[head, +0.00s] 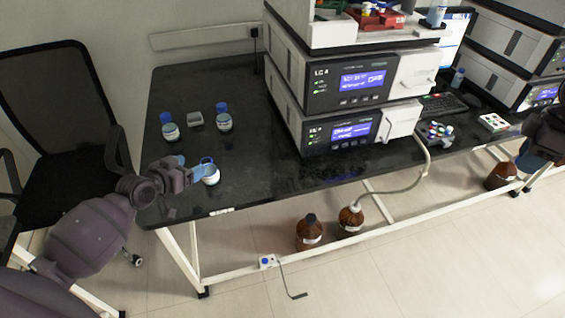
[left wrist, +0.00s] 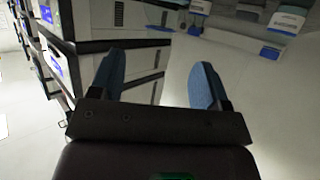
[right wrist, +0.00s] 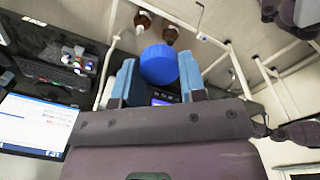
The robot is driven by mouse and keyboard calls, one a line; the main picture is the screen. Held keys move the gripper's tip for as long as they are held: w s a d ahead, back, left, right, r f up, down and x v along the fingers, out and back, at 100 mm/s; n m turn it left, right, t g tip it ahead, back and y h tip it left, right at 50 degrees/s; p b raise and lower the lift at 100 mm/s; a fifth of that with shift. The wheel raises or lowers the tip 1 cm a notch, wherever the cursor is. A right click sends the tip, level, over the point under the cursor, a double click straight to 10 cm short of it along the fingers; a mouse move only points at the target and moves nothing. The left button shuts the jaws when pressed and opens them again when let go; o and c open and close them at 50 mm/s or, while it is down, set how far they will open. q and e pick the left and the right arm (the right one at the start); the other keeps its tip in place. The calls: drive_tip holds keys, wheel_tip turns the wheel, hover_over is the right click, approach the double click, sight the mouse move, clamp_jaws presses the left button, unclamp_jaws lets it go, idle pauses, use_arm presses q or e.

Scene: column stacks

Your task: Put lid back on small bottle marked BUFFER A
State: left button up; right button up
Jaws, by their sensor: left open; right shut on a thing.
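A small bottle (head: 210,174) with a white and teal body stands near the front left of the black bench, and a blue rim shows at its top. Its label is too small to read. My left gripper (head: 184,168) is right beside it, on its left side. In the left wrist view the left gripper (left wrist: 160,85) is open, with nothing between the fingers. My right gripper (head: 523,158) is at the far right edge of the head view, partly cut off. In the right wrist view it is shut on a round blue lid (right wrist: 159,64).
Two blue-capped bottles (head: 170,128) (head: 224,121) and a small grey container (head: 195,119) stand behind on the bench (head: 265,185). Stacked LC units (head: 345,130) fill the middle. Brown bottles (head: 309,232) stand on the floor. A chair (head: 60,100) is at left.

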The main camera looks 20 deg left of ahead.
sight(202, 161)
use_arm(q)
drive_tip(key=shift+x, duration=1.95)
use_arm(e)
drive_tip(key=shift+f, duration=0.45)
use_arm(q)
drive_tip(key=shift+w+d+f, duration=0.1)
drive_tip(key=shift+w+f, duration=0.05)
drive_tip(key=shift+w, duration=0.15)
drive_tip(key=shift+b+x, duration=0.55)
drive_tip(key=shift+x, duration=1.75)
drive_tip(key=shift+s+f, duration=0.1)
use_arm(e)
drive_tip(key=shift+f, duration=0.65)
use_arm(q)
drive_tip(key=c, duration=1.1)
